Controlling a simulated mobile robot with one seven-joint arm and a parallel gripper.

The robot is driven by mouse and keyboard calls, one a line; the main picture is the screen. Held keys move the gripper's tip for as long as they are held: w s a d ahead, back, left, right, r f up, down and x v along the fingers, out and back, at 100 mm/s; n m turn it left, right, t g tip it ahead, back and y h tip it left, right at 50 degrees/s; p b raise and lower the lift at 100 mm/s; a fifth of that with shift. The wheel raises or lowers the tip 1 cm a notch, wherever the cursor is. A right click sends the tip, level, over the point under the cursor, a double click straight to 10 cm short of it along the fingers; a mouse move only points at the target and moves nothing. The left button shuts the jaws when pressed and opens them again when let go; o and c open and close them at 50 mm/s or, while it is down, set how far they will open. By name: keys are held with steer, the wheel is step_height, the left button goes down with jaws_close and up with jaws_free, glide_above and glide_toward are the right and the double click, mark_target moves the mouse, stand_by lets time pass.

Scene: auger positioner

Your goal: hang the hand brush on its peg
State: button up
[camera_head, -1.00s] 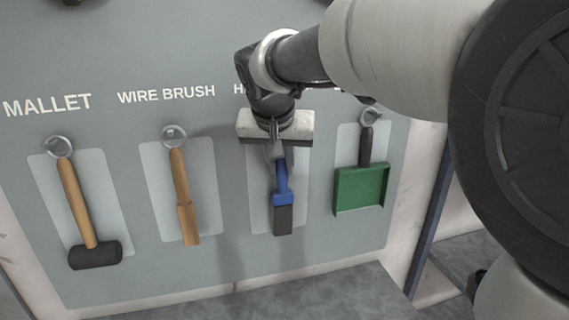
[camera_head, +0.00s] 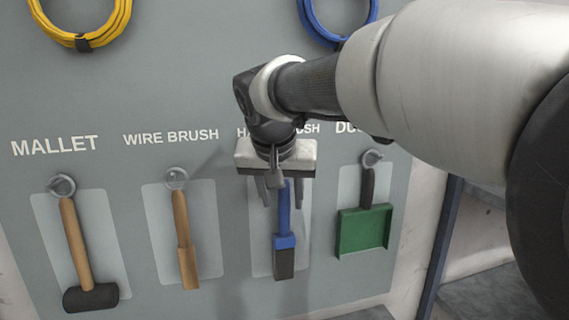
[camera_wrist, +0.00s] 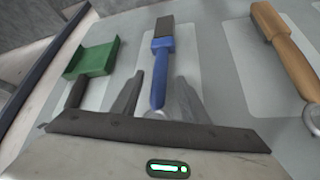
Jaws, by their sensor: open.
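The hand brush (camera_head: 284,243) has a blue handle and a dark head. It hangs head down against its light panel on the board, under the partly covered label. In the wrist view the brush (camera_wrist: 161,62) lies between the two fingers, and a grey ring-like peg shows at its handle end. In the head view my gripper hides the handle top and the peg. My gripper (camera_head: 274,193) is open in front of the handle. In the wrist view my gripper (camera_wrist: 158,98) has its fingers apart on either side of the handle, with gaps visible.
On the board a mallet (camera_head: 79,250) and a wire brush (camera_head: 184,240) hang to the left, and a green dustpan (camera_head: 364,230) hangs close on the right. Yellow (camera_head: 84,40) and blue (camera_head: 322,38) coils hang above. A dark post (camera_head: 440,235) stands right of the board.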

steer(key=d+v, duration=0.1)
steer(key=v, duration=1.2)
steer(key=s+d+f+p, duration=0.1)
steer(key=s+d+f, duration=0.6)
steer(key=f, duration=0.3)
steer(key=s+d+f+n+g+p, duration=0.1)
steer(key=s+d+f, duration=0.7)
steer(key=s+f, duration=0.1)
steer(key=shift+s+f+y, duration=0.3)
steer(key=shift+f+y, duration=0.1)
steer(key=shift+d, duration=0.1)
stand_by(3.7)
